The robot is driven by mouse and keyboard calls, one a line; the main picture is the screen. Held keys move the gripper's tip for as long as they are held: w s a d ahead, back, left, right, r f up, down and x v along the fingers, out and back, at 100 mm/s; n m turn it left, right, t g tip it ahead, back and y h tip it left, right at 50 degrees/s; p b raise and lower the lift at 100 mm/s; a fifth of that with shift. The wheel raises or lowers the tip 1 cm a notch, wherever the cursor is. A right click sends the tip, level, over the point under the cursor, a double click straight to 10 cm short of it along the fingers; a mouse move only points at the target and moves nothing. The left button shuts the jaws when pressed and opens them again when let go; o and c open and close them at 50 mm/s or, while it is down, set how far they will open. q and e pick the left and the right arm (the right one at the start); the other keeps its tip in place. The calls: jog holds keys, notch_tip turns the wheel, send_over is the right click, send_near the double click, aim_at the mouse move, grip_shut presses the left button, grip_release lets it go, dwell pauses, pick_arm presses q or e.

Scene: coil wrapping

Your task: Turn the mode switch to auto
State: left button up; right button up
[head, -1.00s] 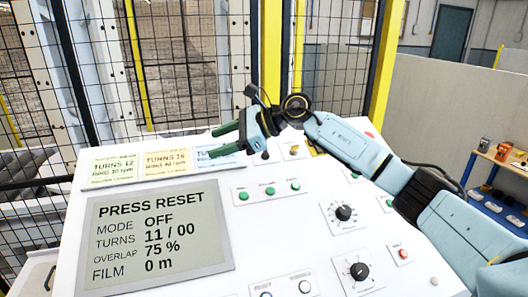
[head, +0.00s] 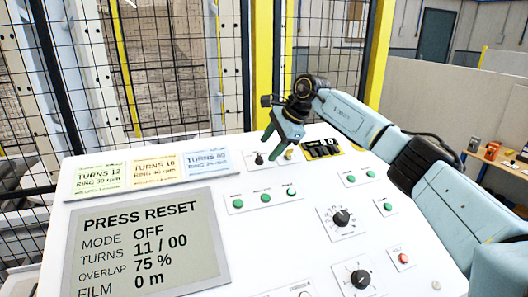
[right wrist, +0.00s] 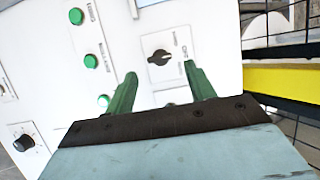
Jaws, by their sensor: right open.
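A small black rotary switch (head: 259,158) sits on a white plate near the top edge of the panel. In the right wrist view this switch (right wrist: 160,57) shows with a dark handle; its lettering is too small to read. My right gripper (head: 268,148) is open, its green fingers pointing down toward the panel beside the switch. In the right wrist view the switch lies between and just beyond the fingertips, with nothing gripped. I cannot tell whether the fingers touch the panel. The display (head: 150,245) reads PRESS RESET and MODE OFF. My left gripper is out of view.
The sloping white panel (head: 290,235) carries green buttons (head: 265,198), two larger black knobs (head: 342,217), a red button (head: 403,258) and a yellow-black plate (head: 322,149). Recipe cards (head: 155,171) lie along its upper left. A mesh fence (head: 215,70) with yellow posts stands behind.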

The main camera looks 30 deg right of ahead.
aim_at(260, 159)
jog(key=shift+x, duration=2.1)
jog(key=shift+r, duration=0.1)
jog(key=shift+c, duration=0.4)
jog(key=c, duration=0.9)
jog(key=shift+s+m, duration=0.1)
jog(key=shift+m, duration=0.2)
jog(key=m+t, duration=0.1)
jog(key=m, duration=0.1)
jog(key=m+t+b, duration=0.1)
jog(key=m, duration=0.1)
jog(key=shift+s+f+m+h, duration=0.2)
jog(key=shift+m+h, duration=0.1)
jog(key=shift+h, duration=0.1)
jog(key=shift+a+m+t+h+b, duration=0.1)
jog(key=shift+m+t+h+b, duration=0.2)
jog(key=shift+m+b, duration=0.45)
jog(key=shift+a+m+t+h+b, duration=0.1)
jog(key=shift+m+t+h+b, duration=0.15)
jog(key=shift+m, duration=0.9)
